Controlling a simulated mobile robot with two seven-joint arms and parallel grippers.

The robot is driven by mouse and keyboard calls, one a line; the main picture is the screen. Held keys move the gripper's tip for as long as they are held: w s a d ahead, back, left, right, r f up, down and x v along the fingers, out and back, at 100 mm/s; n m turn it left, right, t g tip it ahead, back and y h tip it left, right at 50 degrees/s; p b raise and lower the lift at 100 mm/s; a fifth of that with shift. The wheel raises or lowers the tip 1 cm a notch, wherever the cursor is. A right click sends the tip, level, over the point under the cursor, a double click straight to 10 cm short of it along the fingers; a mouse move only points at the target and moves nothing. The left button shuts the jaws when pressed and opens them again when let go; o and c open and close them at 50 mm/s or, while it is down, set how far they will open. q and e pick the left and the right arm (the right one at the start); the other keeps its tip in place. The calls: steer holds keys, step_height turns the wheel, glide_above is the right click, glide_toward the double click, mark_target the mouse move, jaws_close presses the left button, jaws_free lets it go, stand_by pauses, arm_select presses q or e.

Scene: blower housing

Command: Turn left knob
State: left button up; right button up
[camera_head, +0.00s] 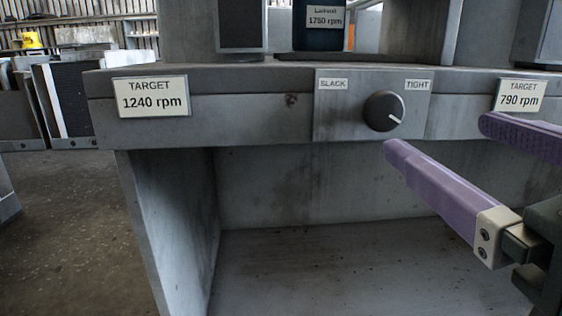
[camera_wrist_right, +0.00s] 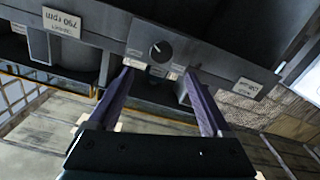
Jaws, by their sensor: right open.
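One round dark knob (camera_head: 384,111) sits on a grey plate (camera_head: 340,118) on the front edge of the bench, between the labels SLACK and TIGHT. Its white pointer mark points to the lower right in the head view. The knob also shows in the wrist view (camera_wrist_right: 161,51), upside down, ahead of the fingertips. My right gripper (camera_head: 441,136) has two purple fingers spread wide, with nothing between them. In the head view it is to the right of and slightly below the knob, apart from it. My left gripper is out of view.
A TARGET 1240 rpm card (camera_head: 151,97) is left on the bench edge (camera_head: 250,115), and a TARGET 790 rpm card (camera_head: 520,96) is right. An open, empty bay (camera_head: 310,190) lies below. A dark blue unit marked 1750 rpm (camera_head: 322,38) stands above.

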mark_target(387, 112)
arm_select(q)
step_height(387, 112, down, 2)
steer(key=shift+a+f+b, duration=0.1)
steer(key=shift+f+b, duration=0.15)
steer(key=shift+b, duration=0.65)
arm_select(e)
steer(key=w, duration=1)
steer(key=shift+a+f, duration=0.2)
steer(key=shift+a, duration=0.05)
steer(key=shift+c, duration=0.2)
jaws_close()
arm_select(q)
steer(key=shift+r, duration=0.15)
